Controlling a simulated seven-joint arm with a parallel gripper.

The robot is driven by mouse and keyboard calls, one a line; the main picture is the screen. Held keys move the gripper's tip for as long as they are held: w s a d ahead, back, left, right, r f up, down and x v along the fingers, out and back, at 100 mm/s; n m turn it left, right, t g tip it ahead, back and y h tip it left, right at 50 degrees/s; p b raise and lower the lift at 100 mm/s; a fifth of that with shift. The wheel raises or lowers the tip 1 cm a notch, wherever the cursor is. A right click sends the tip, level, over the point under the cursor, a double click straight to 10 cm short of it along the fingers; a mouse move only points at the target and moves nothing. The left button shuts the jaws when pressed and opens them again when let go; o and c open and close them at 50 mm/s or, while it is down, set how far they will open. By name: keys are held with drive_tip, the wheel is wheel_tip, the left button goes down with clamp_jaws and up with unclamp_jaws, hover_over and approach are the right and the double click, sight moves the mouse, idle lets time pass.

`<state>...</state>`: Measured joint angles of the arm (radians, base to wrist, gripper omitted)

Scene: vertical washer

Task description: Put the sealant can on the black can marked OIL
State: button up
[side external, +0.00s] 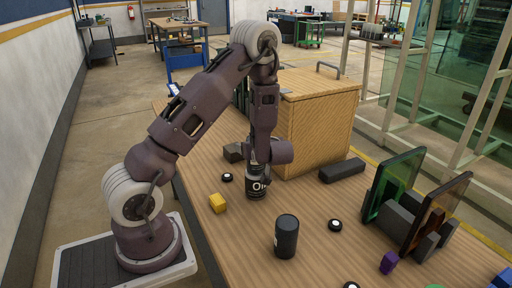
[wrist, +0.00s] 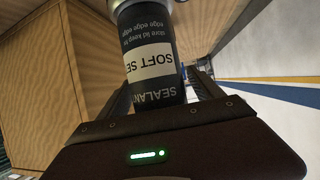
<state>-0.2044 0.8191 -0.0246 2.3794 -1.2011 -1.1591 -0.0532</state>
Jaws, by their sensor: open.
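The sealant can (wrist: 148,55) is dark with a white label band. In the wrist view it stands end-on to my palm, its lettering upside down, with a silvery rim at its far end. My gripper (side external: 259,163) points down with its jaws open around the can. The sealant can is hard to separate from my gripper there, so contact between the two cans cannot be made out.
A yellow block (side external: 217,203) lies to the left, and a black bar (side external: 342,171) to the right. A wooden box (side external: 315,125) is close behind my gripper. A rack with dark panels (side external: 415,215) stands at the right.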

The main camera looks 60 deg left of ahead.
drive_tip(key=w+d+r+m+t+h, duration=0.4)
drive_tip(key=d+r, duration=0.4)
drive_tip(key=d, duration=0.6)
drive_tip(key=w+d+r+m+t+h, duration=0.1)
drive_tip(key=d+r+m+t+h, duration=0.15)
drive_tip(key=d+r+h, duration=0.75)
drive_tip(key=s+d+r+m, duration=0.3)
drive_tip(key=s+d+m, duration=0.3)
drive_tip(key=s+d, duration=0.55)
drive_tip(key=s+a+f+m+g, duration=0.1)
drive_tip(key=s+a+m, duration=0.1)
drive_tip(key=s, duration=0.5)
drive_tip(key=s+a+f+m+g+y, duration=0.1)
drive_tip(key=s+a+f+g, duration=0.1)
drive_tip(key=s, duration=0.5)
drive_tip(key=shift+a+m, duration=0.35)
drive_tip(key=shift+a, duration=0.4)
